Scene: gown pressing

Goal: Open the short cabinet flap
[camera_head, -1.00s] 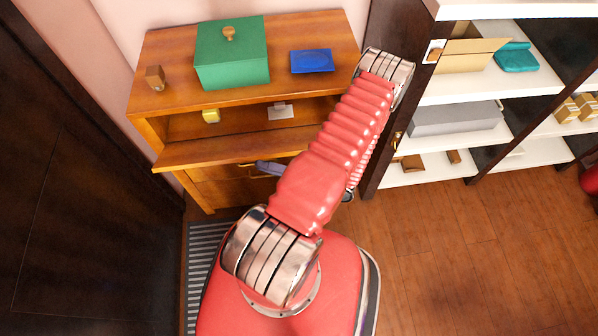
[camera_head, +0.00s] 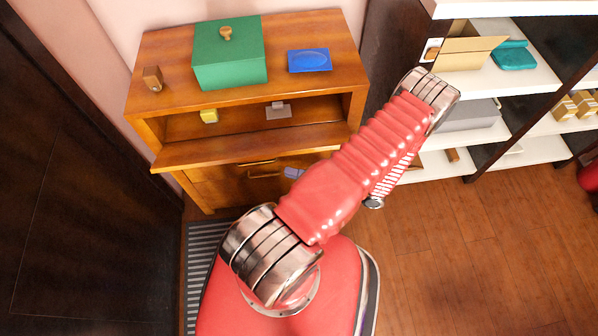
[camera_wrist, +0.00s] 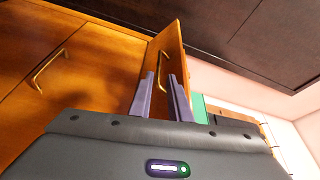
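The short cabinet (camera_head: 140,112) stands against the wall, and its wooden flap (camera_head: 230,152) is folded down about level, showing the compartment inside. My gripper (camera_head: 293,173) is just below the flap's front edge, partly hidden by my arm. In the wrist view the flap (camera_wrist: 171,58) stands out from the cabinet front beyond the fingertips. My gripper (camera_wrist: 161,78) shows two grey-purple fingers spread apart, with nothing clearly held between them. Whether a finger touches the flap I cannot tell.
A green box (camera_head: 231,65) and a blue dish (camera_head: 309,60) sit on the cabinet top beside a small wooden block (camera_head: 152,78). A yellow item (camera_head: 209,116) and a grey item (camera_head: 278,110) are inside. A drawer handle (camera_wrist: 50,70) is left. Open floor (camera_head: 480,255) lies right.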

